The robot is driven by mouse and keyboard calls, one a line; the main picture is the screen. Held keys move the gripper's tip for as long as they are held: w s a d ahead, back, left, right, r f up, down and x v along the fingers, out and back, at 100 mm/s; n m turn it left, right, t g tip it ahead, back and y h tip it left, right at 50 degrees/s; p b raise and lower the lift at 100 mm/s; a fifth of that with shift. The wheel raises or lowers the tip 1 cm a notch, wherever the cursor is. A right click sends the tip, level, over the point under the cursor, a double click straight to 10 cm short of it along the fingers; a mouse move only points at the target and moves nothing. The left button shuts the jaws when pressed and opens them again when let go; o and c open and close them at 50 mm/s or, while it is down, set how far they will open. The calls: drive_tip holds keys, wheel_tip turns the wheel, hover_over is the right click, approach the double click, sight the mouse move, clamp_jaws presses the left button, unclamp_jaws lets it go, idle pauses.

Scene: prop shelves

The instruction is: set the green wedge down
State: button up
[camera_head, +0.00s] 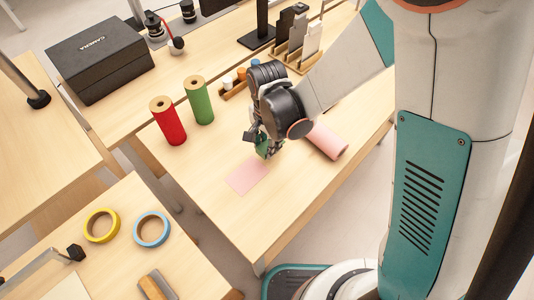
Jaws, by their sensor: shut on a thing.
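My gripper (256,140) is low over the middle table, pointing down and shut on the green wedge (264,150). Only a small part of the wedge shows below and between the dark fingers. It is at the upper right edge of a flat pink patch (247,177) on the table. I cannot tell whether the wedge touches the table.
A pink roll (328,141) lies right of my gripper. Red (168,121) and green (199,100) upright rolls stand to the left. A small wooden rack (235,88) is behind. The table's front part is clear. Yellow (102,225) and blue (152,229) tape rings lie on another table.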

drive_tip(key=shift+f+b, duration=1.25)
drive_tip(key=shift+f, duration=0.75)
drive_tip(key=shift+f, duration=0.1)
drive_tip(key=o, duration=1.1)
drive_tip(key=shift+c, duration=0.2)
wheel_tip(320, 180, up, 12)
drive_tip(key=p, duration=0.4)
